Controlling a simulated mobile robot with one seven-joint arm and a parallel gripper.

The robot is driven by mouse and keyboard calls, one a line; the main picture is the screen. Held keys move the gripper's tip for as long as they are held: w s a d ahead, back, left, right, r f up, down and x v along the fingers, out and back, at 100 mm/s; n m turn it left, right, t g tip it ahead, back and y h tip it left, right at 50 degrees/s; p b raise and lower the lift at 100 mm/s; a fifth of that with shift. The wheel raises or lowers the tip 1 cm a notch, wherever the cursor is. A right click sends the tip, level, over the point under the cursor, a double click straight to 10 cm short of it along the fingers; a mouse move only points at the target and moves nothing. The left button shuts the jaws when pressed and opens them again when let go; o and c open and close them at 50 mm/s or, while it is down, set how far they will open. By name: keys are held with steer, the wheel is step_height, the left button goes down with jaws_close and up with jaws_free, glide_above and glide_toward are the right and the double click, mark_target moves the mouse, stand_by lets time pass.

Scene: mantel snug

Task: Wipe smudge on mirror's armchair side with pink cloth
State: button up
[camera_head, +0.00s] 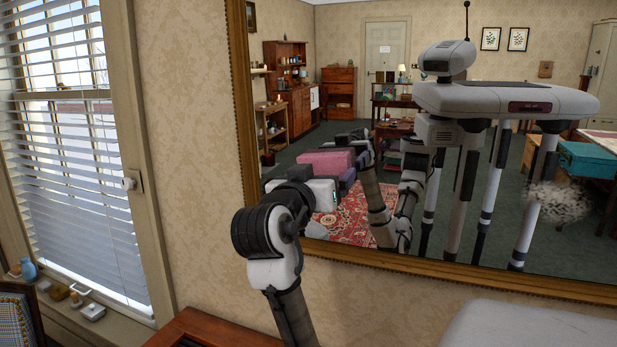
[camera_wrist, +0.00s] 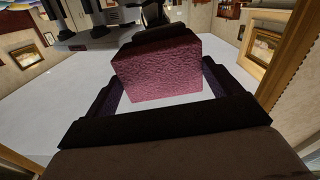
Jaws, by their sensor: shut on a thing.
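The gilt-framed mirror (camera_head: 243,110) fills much of the head view. The plaid armchair (camera_head: 15,322) shows at the lower left edge. My gripper (camera_head: 316,190) is by the mirror's lower left part, partly hidden by my wrist. In the wrist view my gripper (camera_wrist: 160,90) is shut on the pink cloth (camera_wrist: 155,70), a thick block between the fingers. I cannot tell whether the cloth touches the glass.
A window with blinds (camera_head: 70,130) is at the left. Its sill (camera_head: 105,320) holds a blue vase (camera_head: 28,269) and small items. A reddish wooden surface (camera_head: 205,330) is below my arm. The room and my own body show as reflections in the mirror.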

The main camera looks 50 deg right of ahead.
steer(key=shift+s+d+r+p, duration=0.15)
steer(key=shift+s+d, duration=0.15)
steer(key=shift+s, duration=0.85)
steer(key=shift+s+d+f+p, duration=0.15)
steer(key=shift+s+d, duration=0.2)
steer(key=shift+s, duration=0.8)
steer(key=shift+s+d+r+p, duration=0.15)
steer(key=shift+s+d, duration=0.15)
steer(key=shift+s, duration=0.85)
steer(key=w+a+p, duration=0.1)
steer(key=w+a, duration=0.2)
steer(key=w, duration=0.7)
steer(key=shift+f, duration=0.3)
steer(key=shift+v, duration=2.95)
steer(key=shift+v, duration=1.5)
